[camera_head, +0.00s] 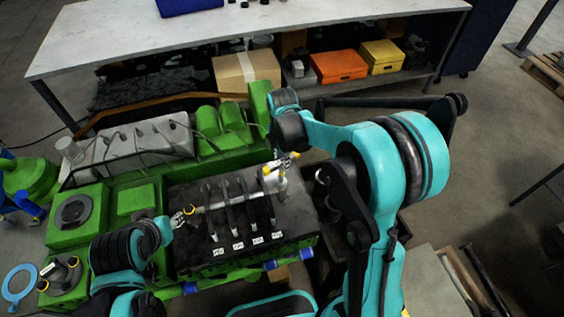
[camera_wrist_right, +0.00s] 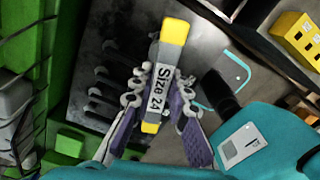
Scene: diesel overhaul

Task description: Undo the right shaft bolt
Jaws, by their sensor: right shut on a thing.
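The engine's dark top plate (camera_head: 190,258) carries a pale shaft (camera_head: 218,206) with several dark levers across it. A size 24 tool (camera_wrist_right: 163,75), grey with yellow ends, is clamped between the purple-padded fingers of my right gripper (camera_wrist_right: 160,108). In the head view, my right gripper (camera_head: 283,163) is above the right side of the plate. A pale upright piece (camera_head: 283,184) is under the tool; whether they touch is unclear. The right shaft bolt cannot be made out clearly. My left gripper (camera_head: 180,217) is at the shaft's left end, its jaws too small to judge.
Green engine covers (camera_head: 205,125) and a grey ribbed cover (camera_head: 140,145) stand behind the plate. A long workbench (camera_head: 330,15) is at the back, with a cardboard box (camera_head: 245,70), an orange box (camera_head: 338,66) and a yellow box (camera_head: 382,56) beneath. A blue ring tool (camera_head: 18,283) is at the left.

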